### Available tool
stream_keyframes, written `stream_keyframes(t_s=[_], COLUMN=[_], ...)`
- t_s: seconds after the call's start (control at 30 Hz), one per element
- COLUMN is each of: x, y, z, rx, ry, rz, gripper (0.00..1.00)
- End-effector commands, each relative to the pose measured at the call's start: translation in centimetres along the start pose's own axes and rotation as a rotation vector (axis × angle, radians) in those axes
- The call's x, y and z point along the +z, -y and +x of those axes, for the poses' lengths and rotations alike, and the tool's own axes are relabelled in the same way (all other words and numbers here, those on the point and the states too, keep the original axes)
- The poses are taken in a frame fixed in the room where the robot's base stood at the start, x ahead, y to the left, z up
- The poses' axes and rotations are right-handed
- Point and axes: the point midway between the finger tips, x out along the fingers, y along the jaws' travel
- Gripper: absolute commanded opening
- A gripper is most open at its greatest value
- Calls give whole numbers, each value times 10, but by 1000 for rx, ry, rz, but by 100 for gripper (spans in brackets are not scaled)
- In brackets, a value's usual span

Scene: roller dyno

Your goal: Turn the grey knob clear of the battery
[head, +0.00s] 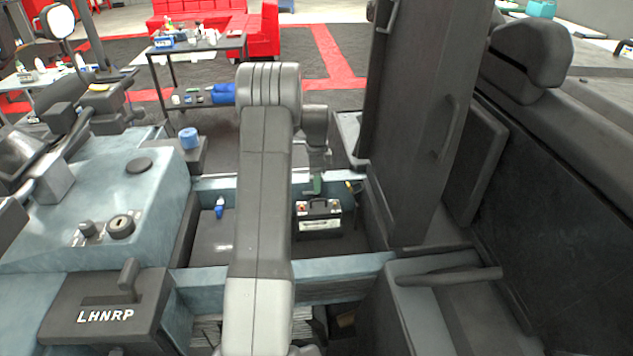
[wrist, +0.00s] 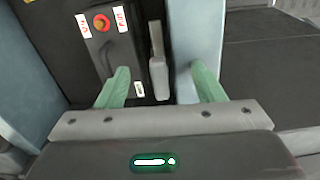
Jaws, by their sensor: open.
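The black battery (head: 320,228) with a white label sits in the sunken bay, right of my arm in the head view. In the wrist view, a dark box (wrist: 85,50) with a red-and-yellow round part and white labels looks like it. A slim grey knob (wrist: 158,75), wider at its near end, lies beside the box, close to a pale blue-grey wall. I cannot pick it out in the head view. My gripper (head: 314,187) is above the battery. In the wrist view its green fingers (wrist: 161,90) are open, apart on either side of the knob; contact does not show.
The bay's blue-grey front rail (head: 335,270) and a tall dark panel (head: 425,120) on the right bound the space. A blue bottle (head: 219,207) stands in the bay's left part. The left console carries knobs and a lever marked LHNRP (head: 128,280).

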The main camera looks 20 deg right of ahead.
Motion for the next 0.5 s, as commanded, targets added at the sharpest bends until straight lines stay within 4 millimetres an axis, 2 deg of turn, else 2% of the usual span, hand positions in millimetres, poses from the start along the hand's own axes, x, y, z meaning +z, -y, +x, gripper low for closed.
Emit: stream_keyframes(t_s=[0.5], x=[0], y=[0], z=[-43], rx=[0], ry=[0], rz=[0], gripper=[62])
